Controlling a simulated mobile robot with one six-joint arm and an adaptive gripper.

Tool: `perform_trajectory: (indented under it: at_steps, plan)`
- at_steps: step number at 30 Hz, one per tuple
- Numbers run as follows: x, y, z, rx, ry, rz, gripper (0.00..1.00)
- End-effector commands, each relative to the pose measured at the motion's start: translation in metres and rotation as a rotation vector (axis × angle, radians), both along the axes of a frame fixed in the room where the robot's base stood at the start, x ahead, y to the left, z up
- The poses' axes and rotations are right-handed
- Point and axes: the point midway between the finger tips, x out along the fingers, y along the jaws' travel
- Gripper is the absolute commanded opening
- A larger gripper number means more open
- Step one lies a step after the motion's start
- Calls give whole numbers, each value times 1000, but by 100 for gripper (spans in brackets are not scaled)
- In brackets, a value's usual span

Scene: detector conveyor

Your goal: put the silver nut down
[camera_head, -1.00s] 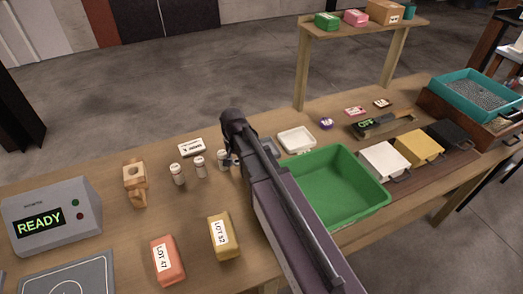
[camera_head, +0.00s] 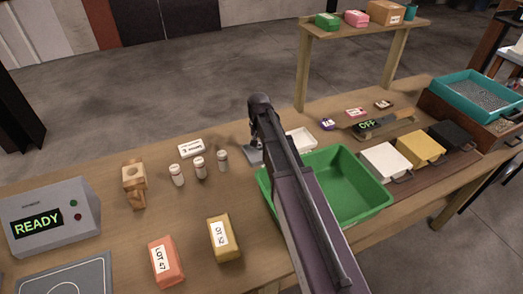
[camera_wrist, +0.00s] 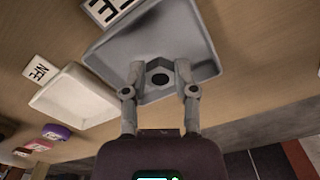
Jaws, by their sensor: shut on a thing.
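The silver nut (camera_wrist: 160,78) is a grey hexagonal ring with a dark hole. My gripper (camera_wrist: 160,72) is shut on it, one finger at each side. In the wrist view the nut appears over a shallow grey tray (camera_wrist: 150,38), near its edge; I cannot tell whether it touches the tray. A label (camera_wrist: 106,10) ending in "FE" is beside this tray.
A white tray (camera_wrist: 70,98) labelled "NFE" (camera_wrist: 40,72) lies beside the grey one. A green bin (camera_head: 368,205) stands just right of my arm. Several small vials (camera_head: 199,168) stand to the left. A detector reading OFF (camera_head: 368,124) lies further right.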

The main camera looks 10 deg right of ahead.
Motion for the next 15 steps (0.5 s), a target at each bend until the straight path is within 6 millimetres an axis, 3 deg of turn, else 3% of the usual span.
perform_trajectory:
  at_steps: [11, 15]
  plan:
    - [11, -13, -3, 0, 0, -2, 0]
    - [8, -11, -18, 0, 0, -1, 0]
